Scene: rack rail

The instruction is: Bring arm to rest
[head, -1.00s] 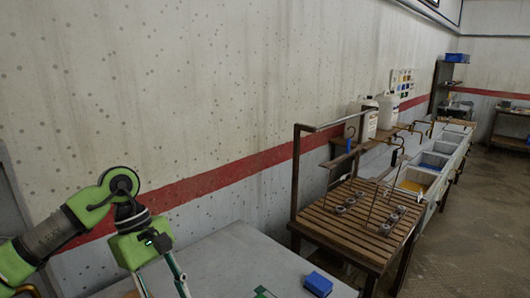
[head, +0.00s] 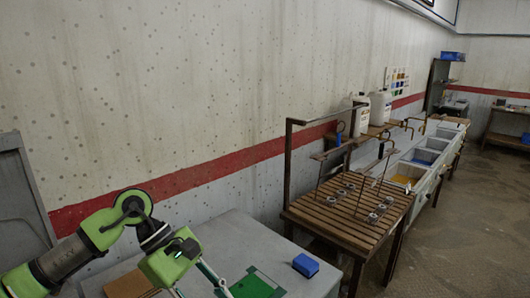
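My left arm comes in from the lower left, and its gripper (head: 200,290) points down over the near end of the grey table (head: 240,242). Its two thin fingers stand apart, with nothing seen between them. The fingertips are cut off by the bottom edge of the picture. My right arm and gripper are not in view.
On the grey table lie a green board (head: 256,284), a blue block (head: 306,265) and a brown board (head: 130,285). A slatted wooden bench (head: 335,215) with a metal frame stands beyond. Farther back are basins (head: 428,158) and white jugs (head: 380,107). Floor is open at right.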

